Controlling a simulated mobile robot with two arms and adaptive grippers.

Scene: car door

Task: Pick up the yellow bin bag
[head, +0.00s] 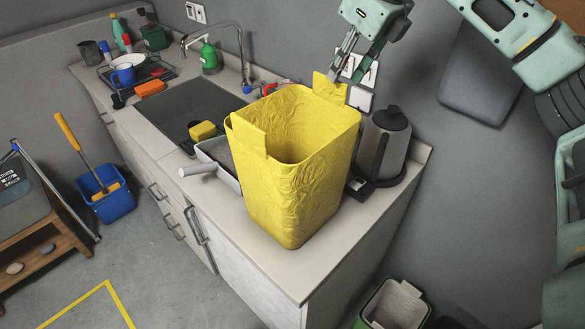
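The yellow bin bag (305,195) stands upright on the countertop near its front corner. Its wide mouth is open and its sides are wrinkled. One tab folds out on its left rim, and another tab (330,89) sticks up at the back rim. My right gripper (348,74) is just above the back tab, with its fingers apart and pointing down. I cannot tell whether a fingertip touches the tab. My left gripper is not in view.
A kettle (381,145) stands close behind the bag on the right. A grey tray with a white handle (198,170) is at its left, beside the sink (190,105). A green-rimmed bin (397,305) is on the floor below. A blue bucket (106,195) stands at the left.

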